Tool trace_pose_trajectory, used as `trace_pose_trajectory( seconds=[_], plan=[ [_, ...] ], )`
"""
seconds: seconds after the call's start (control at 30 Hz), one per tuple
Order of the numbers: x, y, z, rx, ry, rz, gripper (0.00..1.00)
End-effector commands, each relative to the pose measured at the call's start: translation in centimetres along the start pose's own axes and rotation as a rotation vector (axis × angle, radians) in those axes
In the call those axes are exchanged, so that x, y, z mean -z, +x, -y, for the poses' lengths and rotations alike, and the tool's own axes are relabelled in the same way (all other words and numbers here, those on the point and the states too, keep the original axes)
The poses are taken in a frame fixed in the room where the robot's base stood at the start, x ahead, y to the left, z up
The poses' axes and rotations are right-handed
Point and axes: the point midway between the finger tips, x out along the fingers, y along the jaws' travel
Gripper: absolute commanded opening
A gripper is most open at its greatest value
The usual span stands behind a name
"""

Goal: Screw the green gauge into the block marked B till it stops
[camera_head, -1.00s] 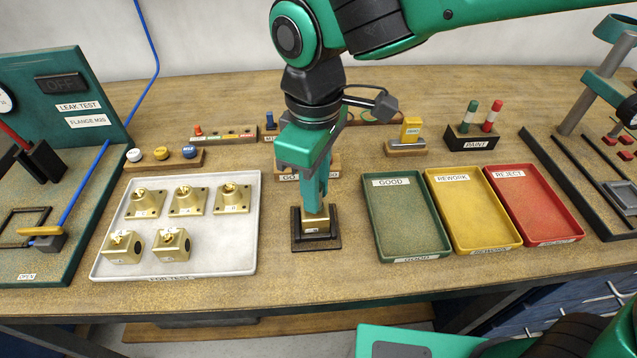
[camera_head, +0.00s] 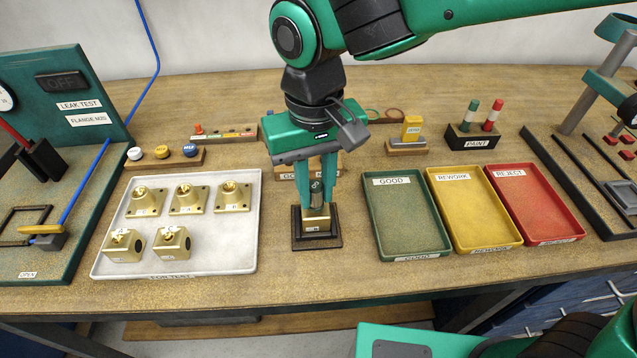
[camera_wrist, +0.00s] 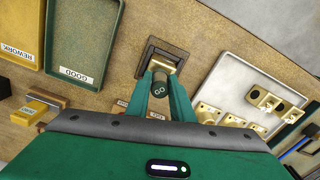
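The block (camera_head: 316,223) is brass and sits in a dark fixture in the middle of the bench; the letter on its small label is too small to read. The gauge (camera_head: 317,192) stands upright at the top of the block, with a dark cylindrical handle.
The fixture (camera_head: 299,242) is dark and square. A white tray (camera_head: 215,260) with several brass parts lies to the left. Green (camera_head: 372,215), yellow (camera_head: 436,205) and red (camera_head: 560,240) trays lie to the right. Label stands are behind my gripper. The bench front is clear.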

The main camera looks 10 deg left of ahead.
Motion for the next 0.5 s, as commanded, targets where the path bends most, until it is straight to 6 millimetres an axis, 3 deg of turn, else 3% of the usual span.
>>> trace_pose_trajectory(
  seconds=[0.33,0.5],
  plan=[
    [0.00,0.00,-0.01,0.000,-0.012,0.000,0.31],
    [0.02,0.00,-0.03,0.000,-0.163,0.000,0.31]
  ],
)
